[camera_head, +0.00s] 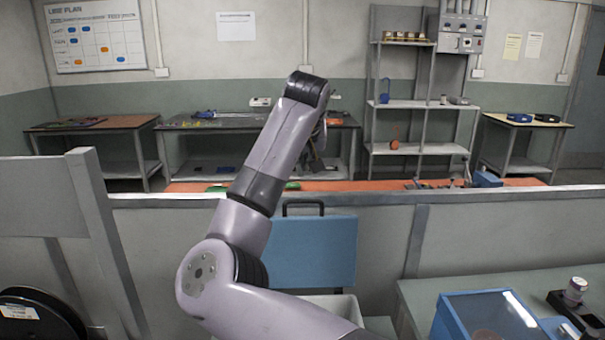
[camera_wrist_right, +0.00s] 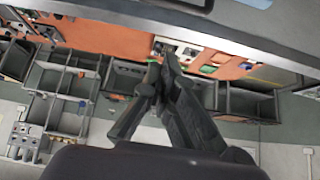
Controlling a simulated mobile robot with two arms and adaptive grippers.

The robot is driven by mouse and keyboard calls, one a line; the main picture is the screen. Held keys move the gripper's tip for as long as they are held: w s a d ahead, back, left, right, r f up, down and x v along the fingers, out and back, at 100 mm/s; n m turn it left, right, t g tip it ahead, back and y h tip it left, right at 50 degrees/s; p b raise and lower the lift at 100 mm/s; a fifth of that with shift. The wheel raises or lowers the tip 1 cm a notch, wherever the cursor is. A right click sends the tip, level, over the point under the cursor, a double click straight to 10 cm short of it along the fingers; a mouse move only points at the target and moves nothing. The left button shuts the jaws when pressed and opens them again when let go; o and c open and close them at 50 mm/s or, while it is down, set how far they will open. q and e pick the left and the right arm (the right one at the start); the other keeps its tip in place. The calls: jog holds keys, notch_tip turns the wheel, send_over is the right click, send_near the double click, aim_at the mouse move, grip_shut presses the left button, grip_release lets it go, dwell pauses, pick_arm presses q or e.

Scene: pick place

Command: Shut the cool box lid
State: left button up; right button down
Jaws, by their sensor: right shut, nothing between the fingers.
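The cool box has a blue lid (camera_head: 313,252) that stands upright, with a dark handle on its top edge. Its pale body (camera_head: 338,306) shows below, open at the top. My right arm crosses in front and hides the left part of the box and lid. My right gripper (camera_head: 318,160) is above and beyond the lid in the head view, partly hidden by my wrist. In the right wrist view the fingers (camera_wrist_right: 162,64) are together and empty. My left gripper is not in view.
A grey partition (camera_head: 385,235) with a pale top edge stands behind the box. An orange bench top (camera_head: 350,186) lies beyond it. A green-grey table (camera_head: 420,293) at right holds a blue clear-topped case (camera_head: 487,318). A black reel (camera_head: 35,318) is at lower left.

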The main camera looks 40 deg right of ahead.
jog(key=shift+w+d+f, duration=0.1)
jog(key=shift+f, duration=0.3)
jog(key=p+x, duration=0.2)
jog(key=x, duration=0.6)
jog(key=shift+f, duration=0.1)
jog(key=shift+s+a, duration=1)
jog(key=shift+s, duration=0.2)
jog(key=shift+s+a, duration=0.25)
jog(key=shift+s, duration=0.05)
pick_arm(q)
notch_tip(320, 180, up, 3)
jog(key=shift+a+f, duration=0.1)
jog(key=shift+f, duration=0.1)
pick_arm(e)
jog(key=shift+d, duration=0.1)
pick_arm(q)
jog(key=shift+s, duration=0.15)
